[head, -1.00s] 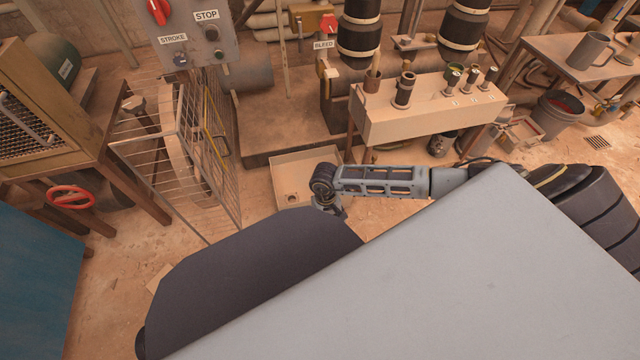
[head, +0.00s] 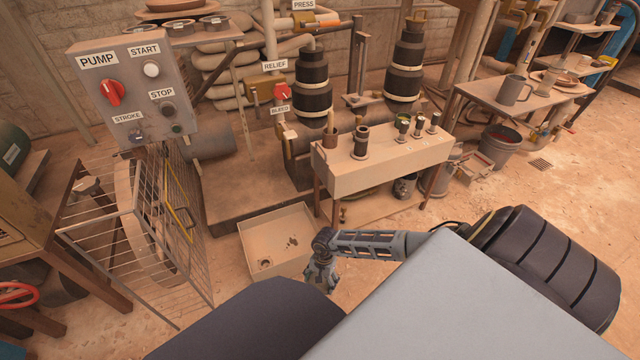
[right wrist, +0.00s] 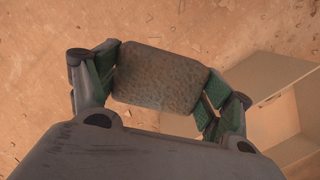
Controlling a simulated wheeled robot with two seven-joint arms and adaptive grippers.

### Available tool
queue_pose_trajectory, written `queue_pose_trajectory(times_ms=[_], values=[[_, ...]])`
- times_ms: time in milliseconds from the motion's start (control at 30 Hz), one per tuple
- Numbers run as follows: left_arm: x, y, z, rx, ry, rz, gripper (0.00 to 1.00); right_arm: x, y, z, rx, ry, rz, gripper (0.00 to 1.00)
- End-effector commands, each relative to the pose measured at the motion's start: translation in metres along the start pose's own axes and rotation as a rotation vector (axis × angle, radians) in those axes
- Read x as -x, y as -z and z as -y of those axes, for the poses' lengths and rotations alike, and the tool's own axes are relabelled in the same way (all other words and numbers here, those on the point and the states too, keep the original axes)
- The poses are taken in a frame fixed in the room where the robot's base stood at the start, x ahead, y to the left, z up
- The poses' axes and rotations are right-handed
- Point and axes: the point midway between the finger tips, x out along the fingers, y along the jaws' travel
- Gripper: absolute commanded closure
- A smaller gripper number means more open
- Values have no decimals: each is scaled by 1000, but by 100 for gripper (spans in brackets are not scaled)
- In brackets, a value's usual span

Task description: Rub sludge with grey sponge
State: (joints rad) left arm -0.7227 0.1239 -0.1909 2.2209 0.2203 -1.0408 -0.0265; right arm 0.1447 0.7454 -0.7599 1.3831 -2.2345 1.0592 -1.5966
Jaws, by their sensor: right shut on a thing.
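My right gripper (head: 320,282) hangs low in the middle of the head view, beside the right edge of a shallow beige tray (head: 257,226). In the right wrist view the gripper (right wrist: 160,85) is shut on a brownish-grey block, the grey sponge (right wrist: 158,78), with a green-padded finger on each side. The sponge is above the floor, apart from the tray, whose wall (right wrist: 262,85) shows at the right. Dark spots of what looks like sludge (head: 291,242) lie on the tray's floor. My left gripper is not in view.
A pump control panel (head: 135,90) and a wire guard (head: 130,240) are on the left. A bucket (head: 500,145) stands at the right.

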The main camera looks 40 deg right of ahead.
Motion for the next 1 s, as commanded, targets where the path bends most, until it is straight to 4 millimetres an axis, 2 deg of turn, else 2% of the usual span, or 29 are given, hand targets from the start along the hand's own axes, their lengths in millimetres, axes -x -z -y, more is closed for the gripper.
queue_pose_trajectory(times_ms=[400,1000], values=[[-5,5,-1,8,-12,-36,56,-5,32,19,-427,65,1,39],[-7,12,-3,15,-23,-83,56,-9,61,38,-940,142,0,39]])
